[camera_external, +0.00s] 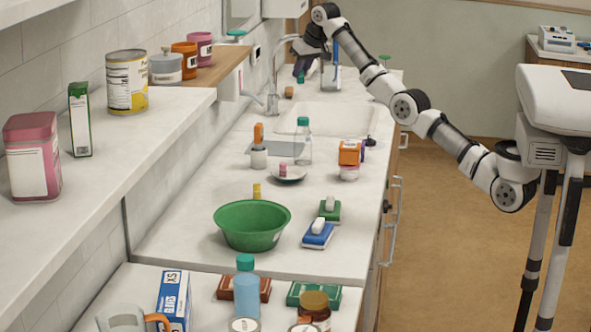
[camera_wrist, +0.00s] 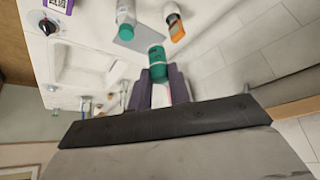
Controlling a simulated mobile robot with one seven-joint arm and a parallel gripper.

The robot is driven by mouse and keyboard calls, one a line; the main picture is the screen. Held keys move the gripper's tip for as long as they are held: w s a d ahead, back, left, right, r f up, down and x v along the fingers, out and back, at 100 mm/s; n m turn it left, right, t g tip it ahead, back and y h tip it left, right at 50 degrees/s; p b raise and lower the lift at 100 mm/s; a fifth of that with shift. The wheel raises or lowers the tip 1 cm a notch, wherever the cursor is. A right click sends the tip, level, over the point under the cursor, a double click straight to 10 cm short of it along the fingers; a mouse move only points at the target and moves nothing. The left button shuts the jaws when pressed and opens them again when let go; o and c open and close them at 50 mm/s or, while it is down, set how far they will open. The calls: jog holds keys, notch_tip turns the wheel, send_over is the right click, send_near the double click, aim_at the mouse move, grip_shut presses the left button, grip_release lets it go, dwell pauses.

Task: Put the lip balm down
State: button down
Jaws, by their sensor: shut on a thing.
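The lip balm is a small green cylinder (camera_wrist: 157,62), held between the two purple-grey fingers of my gripper (camera_wrist: 161,82) in the wrist view. In the external view my gripper (camera_external: 301,73) hangs over the far part of the counter, behind the sink, pointing down. Only a small green bit of the lip balm (camera_external: 300,79) shows below the fingers there. The gripper is shut on it. Whether its lower end touches the counter cannot be told.
The sink (camera_external: 325,119) lies in front of my gripper, with a tap (camera_external: 273,90) at its left. A small orange-brown item (camera_external: 289,91) stands close by. A teal-capped bottle (camera_external: 303,143), orange-topped container (camera_external: 258,148) and grey mat (camera_external: 283,149) are nearer the camera. The green bowl (camera_external: 252,225) is further forward.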

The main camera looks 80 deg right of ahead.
jog(key=shift+a+f+n, duration=0.1)
jog(key=shift+a+n, duration=0.05)
jog(key=shift+n, duration=0.15)
jog(key=a+f+n+t+y, duration=0.2)
jog(key=a+f+n, duration=0.25)
jog(key=f, duration=0.25)
jog(key=p, duration=0.3)
send_over(296, 180)
jog(key=d, duration=0.1)
notch_tip(296, 180, down, 20)
jog(key=shift+w+r, duration=0.1)
jog(key=shift+w, duration=0.05)
jog(key=shift+f, duration=0.25)
jog(key=c, duration=1.3)
grip_release()
jog(key=shift+r, duration=0.15)
